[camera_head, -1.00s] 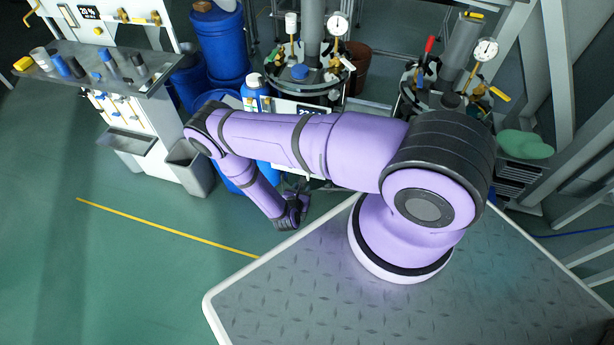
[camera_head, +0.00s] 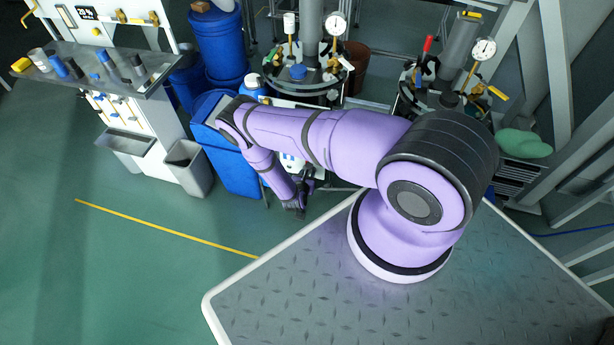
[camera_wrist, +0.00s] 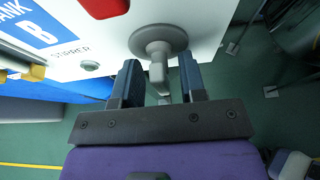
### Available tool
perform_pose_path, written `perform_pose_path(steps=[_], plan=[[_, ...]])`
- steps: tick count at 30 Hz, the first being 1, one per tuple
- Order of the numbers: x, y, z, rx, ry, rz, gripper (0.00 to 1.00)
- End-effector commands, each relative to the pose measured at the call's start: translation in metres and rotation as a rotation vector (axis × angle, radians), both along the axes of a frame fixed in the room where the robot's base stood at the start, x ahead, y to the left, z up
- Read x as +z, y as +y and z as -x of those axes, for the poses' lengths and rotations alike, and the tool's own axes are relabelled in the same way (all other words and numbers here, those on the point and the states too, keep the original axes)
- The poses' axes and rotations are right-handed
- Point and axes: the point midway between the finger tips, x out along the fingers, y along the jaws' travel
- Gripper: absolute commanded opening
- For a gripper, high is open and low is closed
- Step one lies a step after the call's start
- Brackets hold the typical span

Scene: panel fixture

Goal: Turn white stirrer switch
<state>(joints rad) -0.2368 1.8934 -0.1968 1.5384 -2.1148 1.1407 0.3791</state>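The white stirrer switch (camera_wrist: 157,42) is a round, pale grey-white knob with a narrow handle, on a white panel (camera_wrist: 110,58) in the wrist view. The word STIRRER is printed to its left. My gripper (camera_wrist: 160,76) is open, with its two dark blue fingers on either side of the switch's handle. A gap shows between the handle and each finger, so I see no grip. In the head view my gripper (camera_head: 298,207) is below the panel area, and my arm hides the switch.
A red part (camera_wrist: 105,7) is above. In the head view, blue barrels (camera_head: 220,45) and a grey bin (camera_head: 188,165) stand to the left. Green floor is open at left.

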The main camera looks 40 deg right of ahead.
Motion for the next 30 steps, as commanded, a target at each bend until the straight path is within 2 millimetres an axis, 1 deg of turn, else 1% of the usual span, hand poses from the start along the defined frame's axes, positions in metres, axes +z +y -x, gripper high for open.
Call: perform_pose_path(steps=[2, 3, 5, 6, 7, 8, 14, 20, 26, 30], plan=[[0.0, 0.0, 0.0001, 0.0, 0.0, 0.0, 0.38], [0.0, 0.0, 0.0001, 0.0, 0.0, 0.0, 0.34], [0.0001, 0.0001, 0.0002, 0.0, 0.0, 0.0, 0.2], [0.0001, 0.0001, 0.0002, 0.0, 0.0, 0.0, 0.11], [0.0001, 0.0001, 0.0002, 0.0, 0.0, 0.0, 0.04], [0.0001, 0.0001, 0.0002, 0.0, 0.0, 0.0, 0.0], [0.0001, 0.0002, 0.0002, 0.0, -0.004, -0.003, 0.0], [0.0002, -0.0001, 0.0004, 0.001, -0.042, -0.033, 0.0], [-0.0003, -0.0003, 0.0015, 0.002, -0.136, -0.107, 0.0], [-0.0005, -0.0009, 0.0024, 0.003, -0.232, -0.181, 0.0]])
